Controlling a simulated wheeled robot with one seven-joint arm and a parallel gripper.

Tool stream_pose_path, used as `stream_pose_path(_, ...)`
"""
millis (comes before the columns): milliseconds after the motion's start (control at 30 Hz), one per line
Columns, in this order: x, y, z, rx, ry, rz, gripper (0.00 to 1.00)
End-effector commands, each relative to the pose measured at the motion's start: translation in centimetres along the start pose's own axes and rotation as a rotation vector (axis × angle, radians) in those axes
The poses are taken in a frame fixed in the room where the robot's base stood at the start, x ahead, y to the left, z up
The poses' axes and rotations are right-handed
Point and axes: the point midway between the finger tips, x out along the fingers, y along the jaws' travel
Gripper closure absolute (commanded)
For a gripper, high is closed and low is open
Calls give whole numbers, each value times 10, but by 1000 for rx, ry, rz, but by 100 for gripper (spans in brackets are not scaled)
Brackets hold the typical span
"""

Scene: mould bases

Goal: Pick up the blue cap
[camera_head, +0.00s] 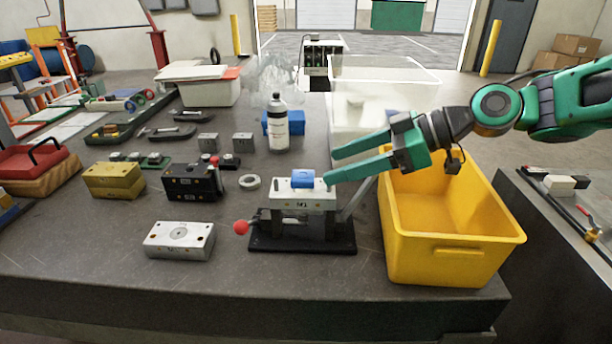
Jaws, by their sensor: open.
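The blue cap (304,179) sits on top of a white block labelled M1 (296,196), held in a dark fixture (302,236) on the table. My gripper (331,167) reaches in from the right, with its two green fingers apart and pointing left. The fingertips are just right of the cap, the nearer one close beside it. I cannot tell whether that finger touches the cap. Nothing shows between the fingers.
A yellow bin (450,262) stands right of the fixture, under my arm. A white bottle (278,128) and a blue box (296,122) stand behind. A silver mould base (180,240) and a black one (192,184) lie left. The front table edge is mostly clear.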

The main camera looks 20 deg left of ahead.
Motion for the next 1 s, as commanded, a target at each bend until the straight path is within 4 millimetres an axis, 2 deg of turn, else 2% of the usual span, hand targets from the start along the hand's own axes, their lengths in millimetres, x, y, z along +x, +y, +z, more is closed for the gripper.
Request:
stream_pose_path(333, 22, 1, 1, 1, -1, 0, 39)
stream_pose_path(600, 58, 2, 2, 0, -1, -2, 39)
stream_pose_path(867, 63, 3, 2, 0, -1, 2, 39)
stream_pose_path(900, 63, 3, 2, 0, -1, 2, 44)
stream_pose_path(1000, 63, 3, 2, 0, -1, 2, 68)
